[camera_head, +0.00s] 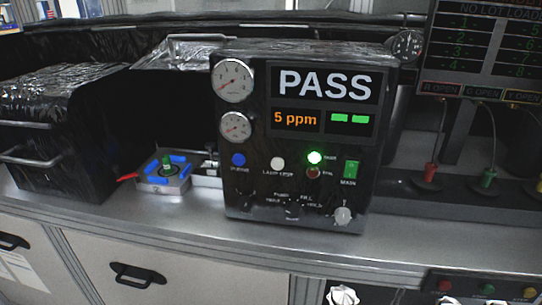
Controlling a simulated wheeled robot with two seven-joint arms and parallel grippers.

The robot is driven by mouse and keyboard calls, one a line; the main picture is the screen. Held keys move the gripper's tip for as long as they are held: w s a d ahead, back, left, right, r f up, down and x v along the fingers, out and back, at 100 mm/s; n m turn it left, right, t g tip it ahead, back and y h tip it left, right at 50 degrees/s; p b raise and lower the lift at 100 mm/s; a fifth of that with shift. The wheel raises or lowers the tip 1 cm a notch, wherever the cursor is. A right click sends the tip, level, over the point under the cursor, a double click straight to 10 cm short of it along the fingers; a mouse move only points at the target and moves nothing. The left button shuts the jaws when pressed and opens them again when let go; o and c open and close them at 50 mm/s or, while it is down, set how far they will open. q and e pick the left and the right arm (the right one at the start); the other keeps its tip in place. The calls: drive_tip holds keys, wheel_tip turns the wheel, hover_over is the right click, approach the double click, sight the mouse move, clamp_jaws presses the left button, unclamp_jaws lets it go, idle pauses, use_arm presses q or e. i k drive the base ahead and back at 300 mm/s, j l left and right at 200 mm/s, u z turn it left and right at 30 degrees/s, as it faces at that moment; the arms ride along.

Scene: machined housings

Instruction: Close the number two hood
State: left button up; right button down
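Two dark, box-like covers with shiny, crinkled tops and metal bar handles stand on the bench; I see no number on either, so I cannot tell which is the number two hood. The left cover (52,135) sits low, with its handle (30,158) on the front face. The second cover (180,52) is at the back, with its handle (195,38) high up and open space beneath its front edge. A fixture with blue pads and a green knob (164,175) sits in front of that space. Neither gripper is in view.
A black test panel (300,185) showing PASS and 5 ppm stands just right of the fixture and partly hides the second cover. A red lever (127,178) sticks out left of the fixture. The bench's front strip (190,222) is clear. A status board (490,45) hangs at the right.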

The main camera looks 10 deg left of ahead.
sight(172, 82)
drive_tip(key=i+j+z, duration=0.2)
drive_tip(key=i+j, duration=0.4)
drive_tip(key=i, duration=0.15)
